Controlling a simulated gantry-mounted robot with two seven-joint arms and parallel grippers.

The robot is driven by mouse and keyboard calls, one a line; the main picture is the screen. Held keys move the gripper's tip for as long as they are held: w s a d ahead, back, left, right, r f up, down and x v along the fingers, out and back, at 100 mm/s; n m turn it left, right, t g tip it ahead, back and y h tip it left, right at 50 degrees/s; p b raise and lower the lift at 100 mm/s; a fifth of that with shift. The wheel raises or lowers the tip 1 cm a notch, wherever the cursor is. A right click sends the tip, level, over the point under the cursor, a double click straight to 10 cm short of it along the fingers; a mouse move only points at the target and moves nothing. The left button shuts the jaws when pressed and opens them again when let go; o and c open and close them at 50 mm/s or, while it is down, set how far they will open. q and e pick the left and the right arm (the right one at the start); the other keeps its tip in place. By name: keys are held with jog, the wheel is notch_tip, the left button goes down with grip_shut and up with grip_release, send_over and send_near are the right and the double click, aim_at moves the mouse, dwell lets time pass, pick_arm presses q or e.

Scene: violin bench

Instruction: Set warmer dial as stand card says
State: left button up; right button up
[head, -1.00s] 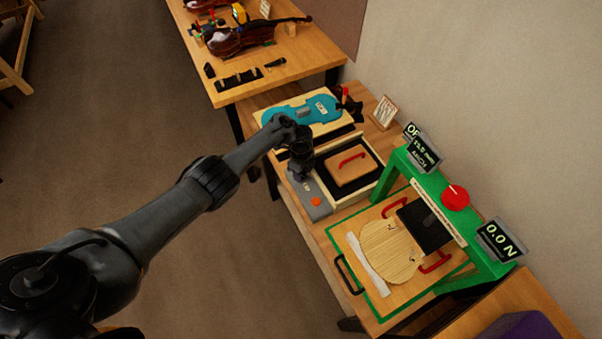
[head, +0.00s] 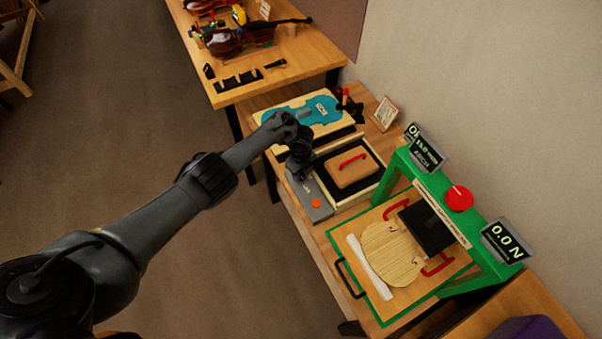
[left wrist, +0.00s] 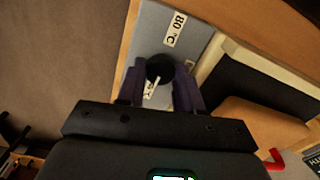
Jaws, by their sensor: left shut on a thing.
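The warmer's grey control panel (head: 317,207) sits at the left side of the warmer. Its round black dial (left wrist: 159,69) with a white pointer shows in the left wrist view, beside a white "80 °C" label (left wrist: 175,29). My left gripper (left wrist: 161,80) is shut on the dial, one dark finger on each side; in the head view it is over the panel's far end (head: 298,169). The pointer points toward the lower left of the wrist picture; another label near it is partly hidden. A small framed stand card (head: 385,113) stands behind the warmer; its writing is too small to read.
An orange button (head: 316,203) is on the panel. A wooden block with a red handle (head: 351,168) lies on the warmer's black bed. A blue violin-shaped form (head: 302,111) lies beyond. A green arch (head: 404,163) with a red knob (head: 459,198) stands to the right.

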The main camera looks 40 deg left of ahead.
aim_at(301, 175)
pick_arm(q)
jog(key=o, duration=1)
jog(key=shift+o, duration=0.2)
jog(key=shift+r, duration=0.15)
notch_tip(301, 175, up, 11)
jog(key=p, duration=0.3)
jog(key=shift+f, duration=0.2)
